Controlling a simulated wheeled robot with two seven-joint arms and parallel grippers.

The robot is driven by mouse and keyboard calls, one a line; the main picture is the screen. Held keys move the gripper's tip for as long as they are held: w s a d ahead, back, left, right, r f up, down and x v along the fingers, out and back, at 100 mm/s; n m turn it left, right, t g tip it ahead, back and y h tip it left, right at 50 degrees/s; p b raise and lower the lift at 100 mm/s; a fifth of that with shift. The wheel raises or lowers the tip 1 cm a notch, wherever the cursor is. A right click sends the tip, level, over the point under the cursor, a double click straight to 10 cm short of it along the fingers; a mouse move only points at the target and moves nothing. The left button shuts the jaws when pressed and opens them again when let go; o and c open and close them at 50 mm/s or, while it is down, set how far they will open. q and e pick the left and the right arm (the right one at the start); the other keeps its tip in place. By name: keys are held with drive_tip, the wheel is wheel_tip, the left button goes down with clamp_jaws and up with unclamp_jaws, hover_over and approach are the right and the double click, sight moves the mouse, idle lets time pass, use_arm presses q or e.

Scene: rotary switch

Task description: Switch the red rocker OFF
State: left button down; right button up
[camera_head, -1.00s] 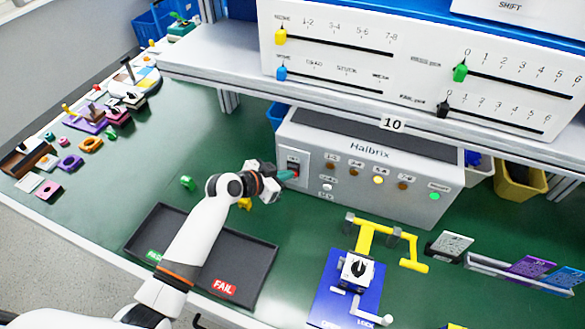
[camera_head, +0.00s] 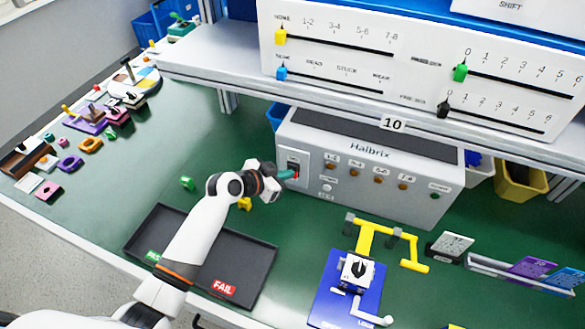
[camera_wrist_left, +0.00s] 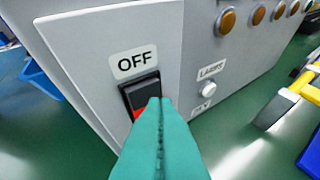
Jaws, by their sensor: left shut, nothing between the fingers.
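The red rocker (camera_wrist_left: 140,95) is set in a light plate on the left of the grey Halbrix box, under an OFF label (camera_wrist_left: 134,62). In the left wrist view its upper part is dark and red shows at its lower end. In the head view the rocker (camera_head: 293,166) is small. My left gripper (camera_head: 288,174) is shut and empty. Its teal fingertips (camera_wrist_left: 158,103) are at the rocker's lower part and cover some of it. I cannot tell whether they touch it. My right gripper is out of view.
The box (camera_head: 368,165) has a row of unlit lamps right of the rocker and a LAMPS button (camera_wrist_left: 202,105). A shelf (camera_head: 400,118) overhangs the box. A black tray (camera_head: 258,252) and a blue crank fixture (camera_head: 335,295) stand in front.

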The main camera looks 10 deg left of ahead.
use_arm(q)
drive_tip(key=shift+s+a, duration=0.1)
drive_tip(key=shift+s, duration=0.55)
drive_tip(key=s, duration=0.1)
drive_tip(key=s+p, duration=0.1)
drive_tip(key=s, duration=0.1)
drive_tip(key=s+a, duration=0.1)
drive_tip(key=shift+s+f, duration=0.4)
